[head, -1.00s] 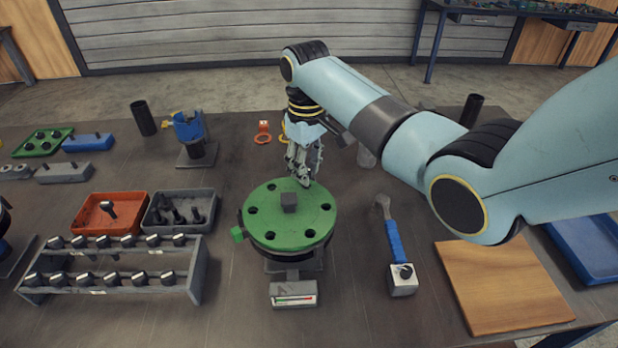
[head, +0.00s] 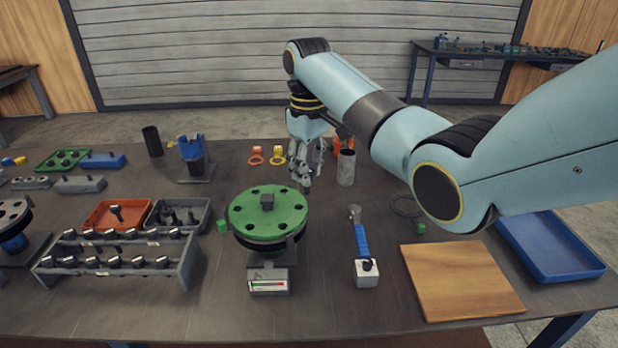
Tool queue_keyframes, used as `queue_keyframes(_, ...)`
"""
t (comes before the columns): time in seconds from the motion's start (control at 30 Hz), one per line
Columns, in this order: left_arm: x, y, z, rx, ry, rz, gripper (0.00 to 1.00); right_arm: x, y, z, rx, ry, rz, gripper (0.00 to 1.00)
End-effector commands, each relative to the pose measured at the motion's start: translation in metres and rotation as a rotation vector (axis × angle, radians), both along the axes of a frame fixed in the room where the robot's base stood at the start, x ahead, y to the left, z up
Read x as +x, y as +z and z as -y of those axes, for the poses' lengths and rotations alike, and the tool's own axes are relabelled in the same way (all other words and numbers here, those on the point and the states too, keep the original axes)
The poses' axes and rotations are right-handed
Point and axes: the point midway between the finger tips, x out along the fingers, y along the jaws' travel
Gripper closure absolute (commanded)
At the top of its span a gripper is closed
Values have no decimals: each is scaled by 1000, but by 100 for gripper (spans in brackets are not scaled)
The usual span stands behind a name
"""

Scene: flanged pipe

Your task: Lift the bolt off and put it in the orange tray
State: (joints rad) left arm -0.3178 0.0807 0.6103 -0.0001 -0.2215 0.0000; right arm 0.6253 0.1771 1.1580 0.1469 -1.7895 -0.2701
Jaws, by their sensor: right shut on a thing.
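My right gripper (head: 302,184) is shut, pointing down, just behind and to the right of the flange's rim in the picture. A small dark bolt seems to be between its fingertips, mostly hidden by the fingers. The orange tray (head: 92,221) lies to the left, behind the rack, with one dark bolt (head: 117,212) in it. My left gripper is not in view.
A grey tray (head: 205,221) of dark parts stands beside the orange tray. A grey rack (head: 185,268) of black-headed bolts is in front. A blue-handled wrench (head: 361,240), a wooden board (head: 460,280) and a blue tray (head: 550,250) lie right. A metal cup (head: 346,168) stands near my gripper.

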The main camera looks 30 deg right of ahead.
Motion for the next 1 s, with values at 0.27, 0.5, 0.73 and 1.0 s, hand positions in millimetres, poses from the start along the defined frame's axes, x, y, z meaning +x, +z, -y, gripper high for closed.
queue_keyframes(0.27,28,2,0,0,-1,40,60,1,2,1,0,0,1,100)
queue_keyframes(0.5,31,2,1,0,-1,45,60,1,7,1,-1,0,2,100)
queue_keyframes(0.73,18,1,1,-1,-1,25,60,1,22,1,-1,0,2,100)
queue_keyframes(1.0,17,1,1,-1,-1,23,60,1,40,1,-1,0,1,100)
